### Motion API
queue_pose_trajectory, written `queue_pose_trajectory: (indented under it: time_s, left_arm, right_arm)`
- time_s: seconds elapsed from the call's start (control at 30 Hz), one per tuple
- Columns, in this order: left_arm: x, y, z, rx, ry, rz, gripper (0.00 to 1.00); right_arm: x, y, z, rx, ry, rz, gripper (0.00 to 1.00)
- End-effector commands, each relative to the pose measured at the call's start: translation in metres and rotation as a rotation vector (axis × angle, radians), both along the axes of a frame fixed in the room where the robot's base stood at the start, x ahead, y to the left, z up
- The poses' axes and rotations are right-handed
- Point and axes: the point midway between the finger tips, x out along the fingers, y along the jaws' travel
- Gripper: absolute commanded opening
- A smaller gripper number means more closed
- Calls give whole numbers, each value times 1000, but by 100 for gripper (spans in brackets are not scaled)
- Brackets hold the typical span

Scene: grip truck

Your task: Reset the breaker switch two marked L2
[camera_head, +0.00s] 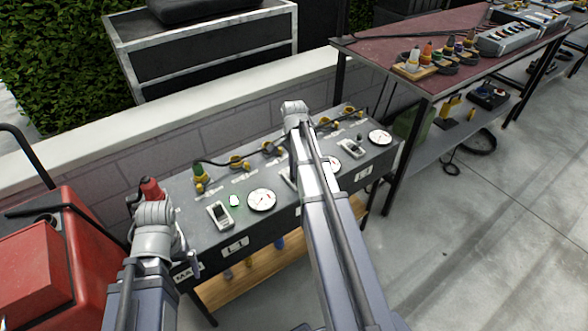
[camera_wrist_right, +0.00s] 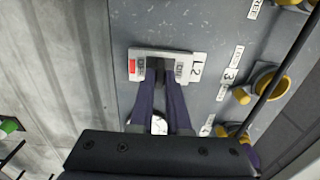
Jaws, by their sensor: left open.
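The L2 breaker switch shows in the right wrist view: a pale plate (camera_wrist_right: 196,68) marked L2, with a red patch (camera_wrist_right: 132,66) at its left end and a dark toggle (camera_wrist_right: 158,63) near its middle. My right gripper (camera_wrist_right: 161,70) has its two fingers at the toggle, one on each side with a narrow gap between. Whether they press on it is unclear. In the head view my right gripper (camera_head: 294,108) reaches over the panel (camera_head: 186,200), and its arm hides the L2 breaker. My left gripper (camera_head: 153,209) is open near the panel's left end, beside a red-topped part (camera_head: 151,188).
The L3 breaker (camera_head: 351,148) lies right of my arm. Cabled connectors (camera_head: 239,162) line the panel's back edge. A red machine (camera_head: 40,262) stands left.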

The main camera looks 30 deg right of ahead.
Motion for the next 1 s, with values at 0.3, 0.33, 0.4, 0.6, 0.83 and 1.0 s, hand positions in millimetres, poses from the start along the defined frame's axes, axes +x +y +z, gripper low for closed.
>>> queue_pose_trajectory:
  time_s: [0.3, 0.33, 0.4, 0.6, 0.83, 1.0]
  left_arm:
    - [0, 0, 0, 0, 0, 0, 96]
    - [0, 0, 0, 0, 0, 0, 96]
    - [0, 0, 0, 0, 0, 0, 96]
    - [0, 0, -1, 0, 0, 0, 96]
    - [0, 0, -4, 0, 0, 0, 96]
    - [0, 0, -11, 0, 0, 0, 96]
  right_arm:
    - [0, 0, 0, 0, 0, 0, 0]
    - [0, 0, 0, 0, 0, 0, 0]
    - [0, 0, 0, 0, 0, 0, 0]
    - [-2, 0, -1, 1, -13, -1, 0]
    - [-11, 1, -3, 10, -115, -1, 0]
    - [-18, 1, -5, 18, -232, -1, 0]
